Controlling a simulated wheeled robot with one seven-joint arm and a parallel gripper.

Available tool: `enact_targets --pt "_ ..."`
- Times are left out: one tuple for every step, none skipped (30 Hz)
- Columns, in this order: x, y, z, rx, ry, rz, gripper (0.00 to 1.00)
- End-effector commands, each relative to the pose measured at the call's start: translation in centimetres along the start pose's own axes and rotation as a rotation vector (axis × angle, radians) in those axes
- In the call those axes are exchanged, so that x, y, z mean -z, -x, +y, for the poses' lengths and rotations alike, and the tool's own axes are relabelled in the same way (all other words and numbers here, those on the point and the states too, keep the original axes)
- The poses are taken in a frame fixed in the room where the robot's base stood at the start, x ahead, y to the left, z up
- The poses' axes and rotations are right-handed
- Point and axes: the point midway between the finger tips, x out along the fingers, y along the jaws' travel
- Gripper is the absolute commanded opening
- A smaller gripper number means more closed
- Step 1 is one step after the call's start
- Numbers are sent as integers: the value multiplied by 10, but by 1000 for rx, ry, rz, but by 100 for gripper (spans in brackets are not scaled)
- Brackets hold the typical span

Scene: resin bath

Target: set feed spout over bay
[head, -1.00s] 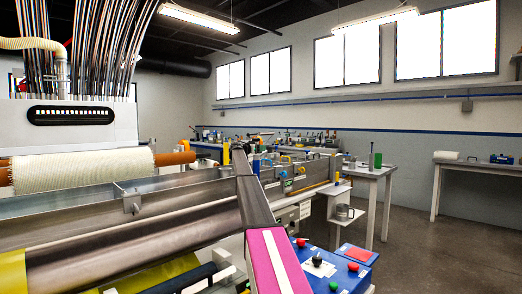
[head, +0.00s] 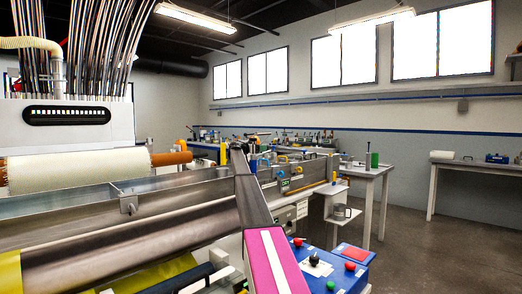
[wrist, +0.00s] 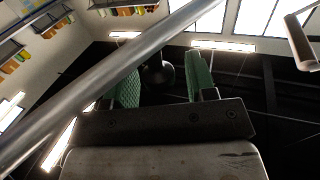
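In the wrist view my gripper (wrist: 160,88) points up toward the ceiling, its two green-padded fingers wide apart. I see nothing held between them. A grey metal pipe (wrist: 110,75) runs diagonally across this view, close to the left finger; whether they touch I cannot tell. A short pale cylinder (wrist: 302,42) hangs at the upper right, apart from the fingers. I cannot tell which part is the feed spout. In the head view the long metal bath (head: 130,203) runs toward a section with a green DRY label (head: 286,186).
A white fabric roll (head: 75,168) lies above the bath at left, under a bank of threads. A blue control box (head: 325,272) with coloured knobs is at front right. A side table (head: 372,172) stands behind it. The floor (head: 440,245) at right is clear.

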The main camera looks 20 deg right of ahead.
Motion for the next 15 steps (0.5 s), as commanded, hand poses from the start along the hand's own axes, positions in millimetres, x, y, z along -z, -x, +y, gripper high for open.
enact_targets --pt "0 0 0 0 0 0 51" --pt "0 0 0 0 0 0 51" --pt "0 0 0 0 0 0 51" --pt "0 0 0 0 0 0 51" --pt "0 1 0 0 0 0 51" --pt "0 2 0 1 0 0 51" --pt "0 3 0 1 0 0 51" --pt "0 4 0 1 0 0 51" --pt "0 7 0 1 0 0 51" --pt "0 10 0 1 0 0 51" --pt "0 13 0 1 0 0 51" --pt "0 17 0 1 0 0 51" --pt "0 21 0 1 0 0 51" --pt "0 25 0 1 0 0 51" --pt "0 31 1 1 0 0 51"
